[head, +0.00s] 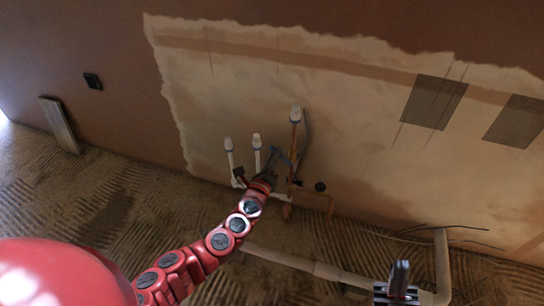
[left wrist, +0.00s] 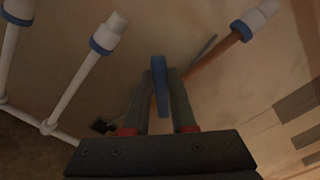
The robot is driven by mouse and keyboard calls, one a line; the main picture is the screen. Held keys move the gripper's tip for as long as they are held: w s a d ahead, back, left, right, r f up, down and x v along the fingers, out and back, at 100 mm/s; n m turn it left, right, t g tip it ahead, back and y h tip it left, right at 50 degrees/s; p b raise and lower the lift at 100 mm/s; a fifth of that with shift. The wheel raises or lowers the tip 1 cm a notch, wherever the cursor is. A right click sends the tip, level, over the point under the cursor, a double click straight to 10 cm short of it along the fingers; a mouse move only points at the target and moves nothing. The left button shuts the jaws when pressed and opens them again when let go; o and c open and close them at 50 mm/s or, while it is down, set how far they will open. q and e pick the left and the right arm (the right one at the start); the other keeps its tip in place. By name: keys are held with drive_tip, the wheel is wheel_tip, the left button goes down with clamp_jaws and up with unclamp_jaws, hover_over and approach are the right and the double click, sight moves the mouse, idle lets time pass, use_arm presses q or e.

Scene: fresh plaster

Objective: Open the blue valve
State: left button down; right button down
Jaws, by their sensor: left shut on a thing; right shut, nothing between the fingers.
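The blue valve's handle (left wrist: 160,88) is a flat blue bar standing between the two dark fingers of my left gripper (left wrist: 161,75) in the left wrist view. The gripper is shut on it. In the head view my left gripper (head: 281,158) is at the pipes low on the wall, beside the copper pipe (head: 294,141). The handle is too small and too covered to make out there. My right gripper (head: 398,284) is at the bottom right of the head view, shut and empty, away from the pipes.
Two white capped pipes (head: 229,158) (head: 257,152) stand left of my left gripper. A black round knob (head: 320,186) sits on the wall to its right. A thick beige pipe (head: 310,266) runs along the ridged floor. Thin dark rods (head: 455,229) lie near its bend.

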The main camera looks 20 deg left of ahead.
use_arm(q)
drive_tip(key=d+m+p, duration=0.1)
drive_tip(key=m, duration=0.1)
drive_tip(key=d+r+m+p, duration=0.1)
drive_tip(key=m+p, duration=0.1)
drive_tip(key=m, duration=0.1)
drive_tip(key=d+r+m+p, duration=0.1)
drive_tip(key=m+p, duration=0.1)
drive_tip(key=m, duration=0.1)
drive_tip(key=shift+d, duration=0.2)
